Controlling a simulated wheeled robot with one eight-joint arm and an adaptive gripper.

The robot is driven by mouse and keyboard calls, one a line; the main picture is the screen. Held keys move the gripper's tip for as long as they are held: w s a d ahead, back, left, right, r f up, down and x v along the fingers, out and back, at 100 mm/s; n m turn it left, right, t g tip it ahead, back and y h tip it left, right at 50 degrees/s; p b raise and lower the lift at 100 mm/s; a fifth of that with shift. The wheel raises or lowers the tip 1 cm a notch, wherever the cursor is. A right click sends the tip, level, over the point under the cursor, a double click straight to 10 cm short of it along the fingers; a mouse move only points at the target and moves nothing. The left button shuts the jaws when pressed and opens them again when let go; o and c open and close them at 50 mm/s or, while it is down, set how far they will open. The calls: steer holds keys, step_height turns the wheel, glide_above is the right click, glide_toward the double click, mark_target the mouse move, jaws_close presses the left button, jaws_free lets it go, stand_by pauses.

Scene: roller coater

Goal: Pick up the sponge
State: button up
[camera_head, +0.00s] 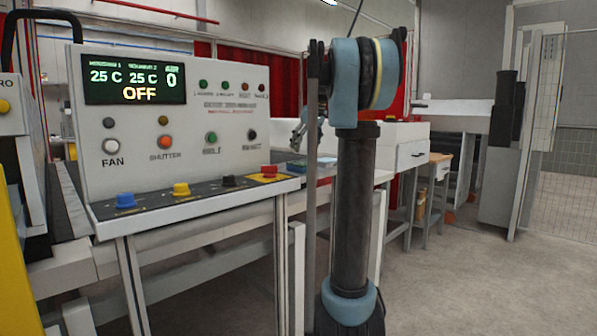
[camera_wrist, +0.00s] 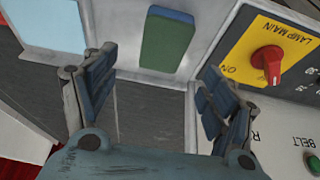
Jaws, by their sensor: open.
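In the picture, the sponge lies just beyond the gap between the fingertips, and nothing is held. In the head view my gripper (camera_head: 299,136) shows small beside the control panel, partly hidden by my arm. I cannot clearly make out the sponge there.
The control panel (camera_head: 180,118) stands at the left, with knobs along its sloped ledge. Its red lamp knob (camera_wrist: 268,61) on a yellow plate is close to the right finger. A light blue surface (camera_wrist: 50,20) is at upper left. Open floor (camera_head: 470,285) lies at the right.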

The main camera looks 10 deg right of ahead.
mark_target(299, 163)
steer(key=shift+s+x, duration=0.15)
steer(key=shift+x, duration=1.7)
steer(key=shift+s+x, duration=0.2)
steer(key=shift+x, duration=1.6)
steer(key=shift+f, duration=0.35)
steer(key=c, duration=0.8)
